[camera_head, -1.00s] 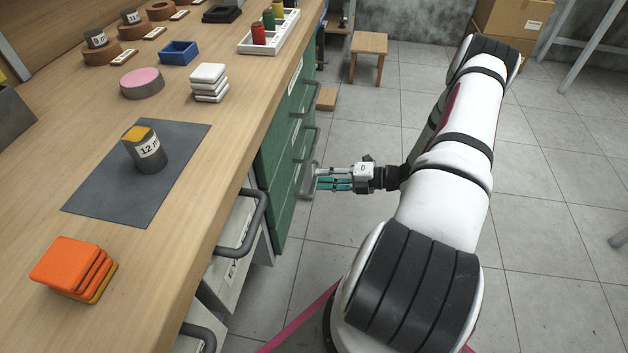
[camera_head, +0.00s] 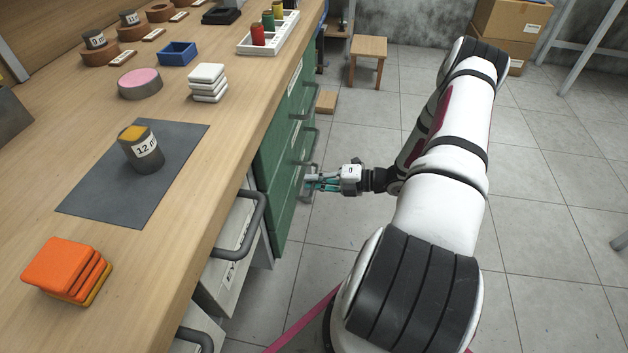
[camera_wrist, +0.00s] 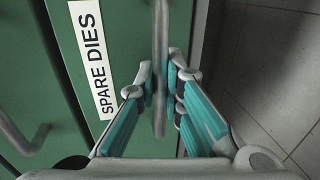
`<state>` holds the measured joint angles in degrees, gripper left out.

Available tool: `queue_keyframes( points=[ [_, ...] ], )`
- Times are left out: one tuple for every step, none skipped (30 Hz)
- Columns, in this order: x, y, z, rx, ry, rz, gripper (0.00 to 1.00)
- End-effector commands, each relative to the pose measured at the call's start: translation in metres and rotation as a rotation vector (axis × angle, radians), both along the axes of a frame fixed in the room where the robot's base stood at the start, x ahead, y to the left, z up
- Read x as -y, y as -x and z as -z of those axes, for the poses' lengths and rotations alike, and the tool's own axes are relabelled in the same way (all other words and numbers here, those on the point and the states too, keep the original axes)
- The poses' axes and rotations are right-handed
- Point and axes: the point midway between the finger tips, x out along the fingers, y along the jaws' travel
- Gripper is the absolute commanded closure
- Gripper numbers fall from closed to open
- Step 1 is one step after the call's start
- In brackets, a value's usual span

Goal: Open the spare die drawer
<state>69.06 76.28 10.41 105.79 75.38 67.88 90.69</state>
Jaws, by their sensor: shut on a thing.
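The spare die drawer (camera_wrist: 70,70) has a green front with a white "SPARE DIES" label (camera_wrist: 93,55), readable in the wrist view. Its grey bar handle (camera_wrist: 160,60) runs between my fingers. My gripper (camera_wrist: 163,95) is shut on this handle, with teal-padded fingers on both sides of the bar. In the head view my gripper (camera_head: 310,183) is at the lower part of the green drawer stack (camera_head: 275,185), beside the bench. The fingers partly hide the handle there. I see no clear gap around the drawer front.
Another handle (camera_wrist: 25,140) shows at left in the wrist view. White drawers (camera_head: 232,255) with dark handles stand nearer along the bench (camera_head: 200,190). A stool (camera_head: 368,48) stands further back. The tiled floor (camera_head: 350,235) right of the drawers is mostly clear.

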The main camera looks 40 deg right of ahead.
Motion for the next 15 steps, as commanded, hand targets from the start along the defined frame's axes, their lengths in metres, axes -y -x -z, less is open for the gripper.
queue_keyframes(
  points=[
    [0.001,0.001,0.0,0.0,0.0,0.0,1.0],
    [0.002,0.002,0.0,0.0,0.0,0.001,1.0],
    [0.003,0.003,0.0,-0.001,0.001,0.001,1.0],
    [0.005,0.005,0.0,-0.001,0.001,0.002,1.0],
    [0.007,0.008,0.0,-0.001,0.001,0.002,1.0],
    [0.01,0.012,0.0,0.0,0.001,0.003,1.0],
    [0.013,0.016,0.0,0.0,0.002,0.003,1.0],
    [0.017,0.02,0.0,0.0,0.003,0.004,1.0],
    [0.022,0.026,0.0,0.0,0.003,0.005,1.0],
    [0.026,0.032,0.0,0.0,0.003,0.005,1.0],
    [0.031,0.038,0.001,-0.001,0.003,0.005,1.0],
    [0.038,0.047,0.001,-0.001,0.002,0.006,1.0],
    [0.044,0.054,0.001,-0.002,0.003,0.006,1.0],
    [0.049,0.061,0.001,-0.001,0.004,0.006,1.0],
    [0.057,0.071,0.001,-0.002,0.004,0.006,1.0]
  ],
)
